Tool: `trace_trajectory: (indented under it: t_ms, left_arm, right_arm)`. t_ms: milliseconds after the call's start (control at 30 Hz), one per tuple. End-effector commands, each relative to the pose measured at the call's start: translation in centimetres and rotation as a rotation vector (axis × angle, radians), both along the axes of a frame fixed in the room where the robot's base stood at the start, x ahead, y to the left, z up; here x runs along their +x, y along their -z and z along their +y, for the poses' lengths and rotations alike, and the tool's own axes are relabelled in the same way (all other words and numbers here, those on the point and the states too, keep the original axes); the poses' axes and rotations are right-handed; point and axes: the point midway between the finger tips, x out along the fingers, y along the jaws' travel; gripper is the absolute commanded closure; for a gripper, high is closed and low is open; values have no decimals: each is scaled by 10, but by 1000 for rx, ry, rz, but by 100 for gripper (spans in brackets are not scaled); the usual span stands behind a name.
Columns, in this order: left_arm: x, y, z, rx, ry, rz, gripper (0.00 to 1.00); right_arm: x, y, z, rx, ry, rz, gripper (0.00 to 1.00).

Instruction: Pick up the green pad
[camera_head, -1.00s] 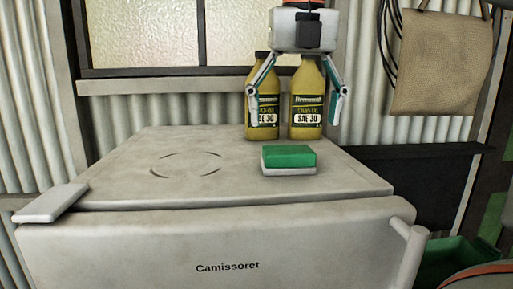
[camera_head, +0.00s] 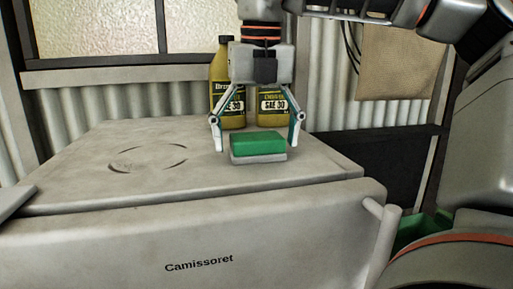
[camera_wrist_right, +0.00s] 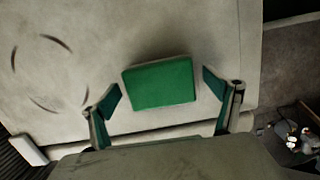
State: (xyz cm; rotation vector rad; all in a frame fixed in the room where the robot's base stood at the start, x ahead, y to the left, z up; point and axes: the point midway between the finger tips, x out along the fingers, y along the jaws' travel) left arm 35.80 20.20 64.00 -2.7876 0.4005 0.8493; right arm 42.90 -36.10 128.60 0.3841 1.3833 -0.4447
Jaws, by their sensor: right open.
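The green pad (camera_head: 258,145) lies on a thin light-grey base on top of the white freezer-like chest (camera_head: 90,180), towards its right side. In the right wrist view the green pad (camera_wrist_right: 160,83) shows from above, slightly tilted. My right gripper (camera_head: 256,146) is open, pointing down, with one finger to each side of the pad in the picture. In the right wrist view its fingertips (camera_wrist_right: 162,92) are spread left and right of the pad, with gaps on both sides. It holds nothing. My left gripper is not in view.
Two yellow oil bottles (camera_head: 228,85) stand close behind the pad, partly covered by my right gripper. A tan cloth (camera_head: 400,62) hangs at the right. A green bin (camera_head: 415,230) is low at right. The chest's left top is clear.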

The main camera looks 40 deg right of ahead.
Motion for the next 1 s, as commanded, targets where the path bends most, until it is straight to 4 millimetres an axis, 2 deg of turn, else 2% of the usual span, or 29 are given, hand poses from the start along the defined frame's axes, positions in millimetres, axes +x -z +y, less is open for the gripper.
trace_trajectory:
  t_ms: [133,167,300,733,867,1000]
  left_arm:
    - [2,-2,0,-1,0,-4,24]
    - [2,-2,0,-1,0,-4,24]
    - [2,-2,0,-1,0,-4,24]
    - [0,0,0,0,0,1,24]
    - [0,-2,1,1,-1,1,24]
    - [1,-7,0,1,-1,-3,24]
  right_arm:
    - [0,-1,0,-1,0,-1,11]
    - [0,-1,0,-1,0,-1,16]
    - [0,-1,0,-1,0,-1,53]
    - [0,-5,0,-1,0,0,54]
    - [0,-17,0,-2,2,-1,54]
    - [0,-40,0,-3,2,-5,54]
